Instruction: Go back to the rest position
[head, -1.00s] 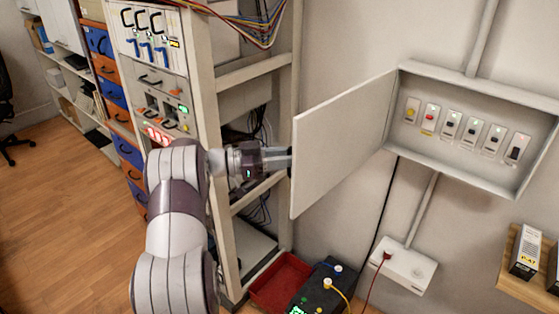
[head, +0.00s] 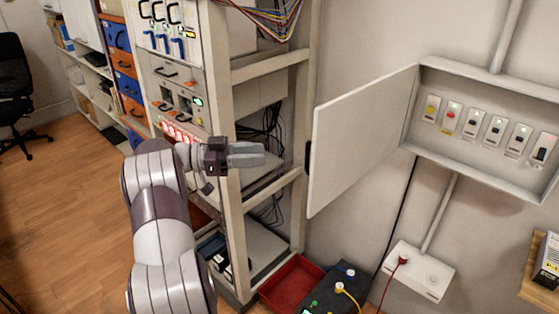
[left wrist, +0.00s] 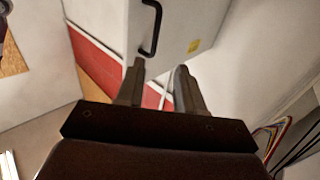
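My left gripper (head: 262,154) is in front of the equipment rack, left of the grey cabinet door (head: 362,140), with a gap between its fingertips and the door's edge. In the left wrist view its two fingers (left wrist: 160,68) are apart with nothing between them. The door stands swung open on the left of the wall box (head: 487,128), which holds a row of several switches. My right gripper is not in view.
The open-framed rack (head: 271,72) stands close behind my left arm. A red tray (head: 291,283) and a dark box with cables (head: 340,288) are on the floor. A white socket box (head: 419,272) is on the wall, a wooden shelf (head: 541,283) at right.

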